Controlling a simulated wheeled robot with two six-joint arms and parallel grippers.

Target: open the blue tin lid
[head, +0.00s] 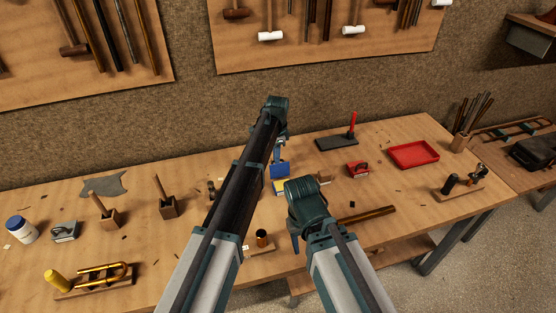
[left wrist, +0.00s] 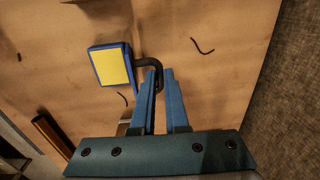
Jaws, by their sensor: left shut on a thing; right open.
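The blue tin (head: 279,187) sits on the bench, mostly hidden between my two arms, with a yellow face showing. Its blue lid (head: 280,169) appears to stand up at the tin's far side. In the left wrist view the tin (left wrist: 114,66) shows its yellow face inside a blue rim, and a dark curved handle (left wrist: 150,64) sticks out beside it. My left gripper (head: 281,152) is shut on this handle, with its fingertips (left wrist: 159,80) around it. My right gripper (head: 295,243) is open and empty, hanging nearer the bench's front; its fingers are partly hidden.
A red tin (head: 358,169), red tray (head: 414,154) and dark plate with a red post (head: 337,142) lie to the right. A copper-coloured bar (head: 368,214) lies near my right arm. Wooden blocks with handles (head: 169,209) stand to the left.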

